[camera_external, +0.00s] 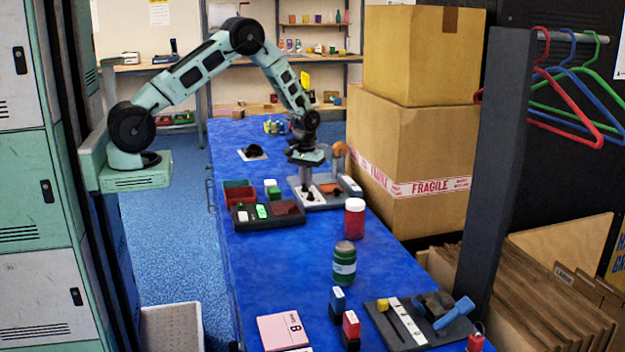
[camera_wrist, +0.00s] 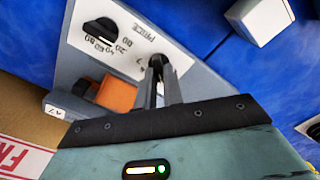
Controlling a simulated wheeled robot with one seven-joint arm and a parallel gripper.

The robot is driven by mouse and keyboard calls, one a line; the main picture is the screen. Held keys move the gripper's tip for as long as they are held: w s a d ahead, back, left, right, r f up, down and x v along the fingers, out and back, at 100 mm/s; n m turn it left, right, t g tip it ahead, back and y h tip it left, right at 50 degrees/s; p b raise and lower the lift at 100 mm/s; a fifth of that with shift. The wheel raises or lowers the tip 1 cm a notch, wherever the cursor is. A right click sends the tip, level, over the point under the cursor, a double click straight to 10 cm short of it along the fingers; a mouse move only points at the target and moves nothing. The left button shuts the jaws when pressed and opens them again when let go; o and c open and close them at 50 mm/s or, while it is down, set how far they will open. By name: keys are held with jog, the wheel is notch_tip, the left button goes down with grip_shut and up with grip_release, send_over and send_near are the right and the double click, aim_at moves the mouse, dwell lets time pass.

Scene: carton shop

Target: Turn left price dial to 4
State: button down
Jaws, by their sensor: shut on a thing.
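The price panel (camera_wrist: 90,55) is a grey base with a white face, seen upside down in the wrist view, with the word PRICE on it. One black dial (camera_wrist: 102,31) stands clear on it, ringed by numbers such as 20, 40 and 60. My gripper (camera_wrist: 162,68) is shut on the other dial, beside the word PRICE. The fingers hide most of that dial, and I cannot read its setting; a small digit, perhaps 4, shows beside it. In the external view my gripper (camera_external: 306,192) reaches down onto the grey panel (camera_external: 322,202).
An orange part (camera_wrist: 116,95) sits close beside the fingers. A white block (camera_wrist: 258,18) lies apart on the blue table. In the external view, a tray of small items (camera_external: 265,212) is left of the panel, and large cartons (camera_external: 410,150) stand right. A red-bodied jar (camera_external: 354,220) stands in front.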

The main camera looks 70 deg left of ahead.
jog(key=shift+w+m, duration=0.1)
jog(key=shift+m, duration=1.5)
jog(key=c, duration=1.5)
grip_release()
jog(key=shift+r, duration=0.1)
notch_tip(320, 180, up, 17)
jog(key=shift+r, duration=0.15)
